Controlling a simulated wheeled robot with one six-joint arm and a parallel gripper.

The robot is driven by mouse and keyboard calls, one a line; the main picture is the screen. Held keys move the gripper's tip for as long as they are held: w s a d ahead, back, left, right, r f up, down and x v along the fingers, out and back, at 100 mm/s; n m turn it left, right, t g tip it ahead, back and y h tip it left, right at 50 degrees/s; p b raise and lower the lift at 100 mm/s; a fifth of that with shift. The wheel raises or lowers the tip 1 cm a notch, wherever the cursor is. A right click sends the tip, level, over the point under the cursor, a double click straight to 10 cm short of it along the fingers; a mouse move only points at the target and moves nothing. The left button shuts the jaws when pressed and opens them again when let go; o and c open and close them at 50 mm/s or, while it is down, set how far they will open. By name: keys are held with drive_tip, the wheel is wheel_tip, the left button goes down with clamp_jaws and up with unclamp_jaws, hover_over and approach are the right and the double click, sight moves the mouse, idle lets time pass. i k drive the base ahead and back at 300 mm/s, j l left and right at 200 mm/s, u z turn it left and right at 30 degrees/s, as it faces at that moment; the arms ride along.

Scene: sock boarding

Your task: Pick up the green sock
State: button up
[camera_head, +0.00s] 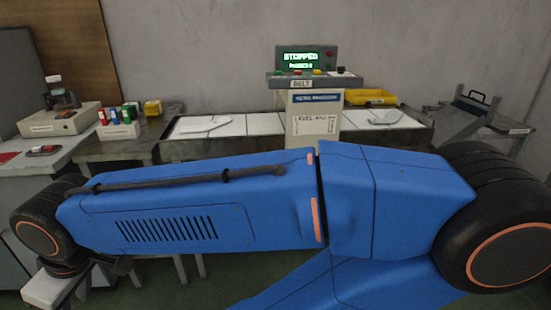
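No green sock can be made out in the head view. Two pale, flat, sock-like shapes lie on the belt, one on the left part (205,124) and one on the right part (388,117). My blue arm lies across the whole foreground and hides much of the lower picture. Its far end is at the lower left, where dark wrist parts show; my gripper's fingers cannot be made out there, nor whether they hold anything.
A control box (306,80) with a screen reading "STOPPED" stands over the belt (255,124). A yellow tray (370,97) is behind its right part. A metal stand (478,118) is at right.

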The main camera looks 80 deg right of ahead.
sight(391, 117)
drive_tip(key=z, duration=2.35)
